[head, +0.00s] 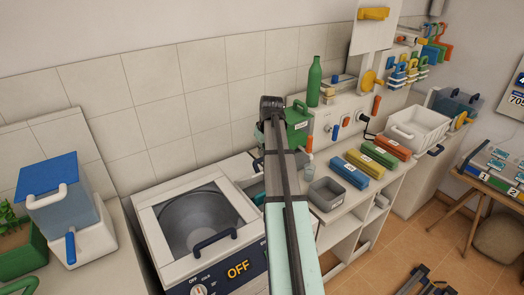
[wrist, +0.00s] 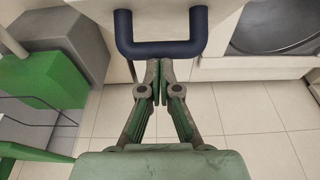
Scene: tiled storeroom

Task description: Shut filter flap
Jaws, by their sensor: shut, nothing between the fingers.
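My gripper (wrist: 158,74) is shut and empty in the wrist view. Its fingertips are just below a thick dark blue U-shaped handle (wrist: 162,50) in the picture; I cannot tell whether they touch it. The handle is on a pale panel (wrist: 160,5) that is cut off at the top edge. I cannot tell for sure whether this panel is the filter flap, or how far open it is. In the head view the washing machine (head: 168,222) has a see-through lid with a dark blue handle (head: 214,241). My gripper is not clearly visible there.
In the wrist view, green (wrist: 45,80) and grey (wrist: 75,45) blocks stand at left, with a white-framed dark basin (wrist: 285,25) at upper right. In the head view, a blue-lidded dispenser (head: 65,212) stands left and a shelf unit (head: 345,218) right.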

